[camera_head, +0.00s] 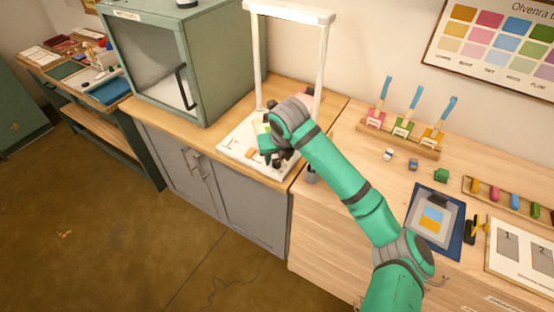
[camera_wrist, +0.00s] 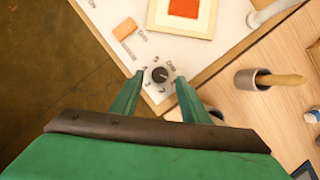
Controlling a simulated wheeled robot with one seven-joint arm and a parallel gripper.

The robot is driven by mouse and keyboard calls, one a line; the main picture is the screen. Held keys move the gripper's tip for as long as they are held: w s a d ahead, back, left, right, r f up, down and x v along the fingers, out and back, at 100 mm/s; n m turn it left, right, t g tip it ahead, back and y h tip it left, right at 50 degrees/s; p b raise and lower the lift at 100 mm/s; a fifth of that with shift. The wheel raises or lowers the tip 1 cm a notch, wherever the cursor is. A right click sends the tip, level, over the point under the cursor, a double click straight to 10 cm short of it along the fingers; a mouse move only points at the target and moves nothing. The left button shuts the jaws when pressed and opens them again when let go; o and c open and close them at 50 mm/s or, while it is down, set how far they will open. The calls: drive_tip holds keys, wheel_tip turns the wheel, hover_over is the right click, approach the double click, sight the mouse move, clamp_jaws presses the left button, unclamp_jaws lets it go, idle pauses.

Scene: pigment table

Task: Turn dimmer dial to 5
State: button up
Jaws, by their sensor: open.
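The dimmer dial (camera_wrist: 159,74) is a small dark round knob on a pale disc, near the corner of a white base board (camera_wrist: 110,12). Small marks ring it, too small to read surely, so I cannot tell its setting. My gripper (camera_wrist: 160,77) is open, with one green finger on each side of the dial in the wrist view; I cannot tell whether they touch it. In the head view my gripper (camera_head: 272,158) is low over the front right part of the white base board (camera_head: 232,150), and the dial is hidden there.
A white upright frame (camera_head: 320,60) rises from the board. An orange block (camera_wrist: 124,28) and a framed red card (camera_wrist: 184,8) lie on it. A green cabinet (camera_head: 225,60) stands to the left. A grey cup with a wooden tool (camera_wrist: 250,79) stands on the right-hand table.

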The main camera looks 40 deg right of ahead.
sight(276, 163)
drive_tip(key=shift+x, duration=1.35)
clamp_jaws()
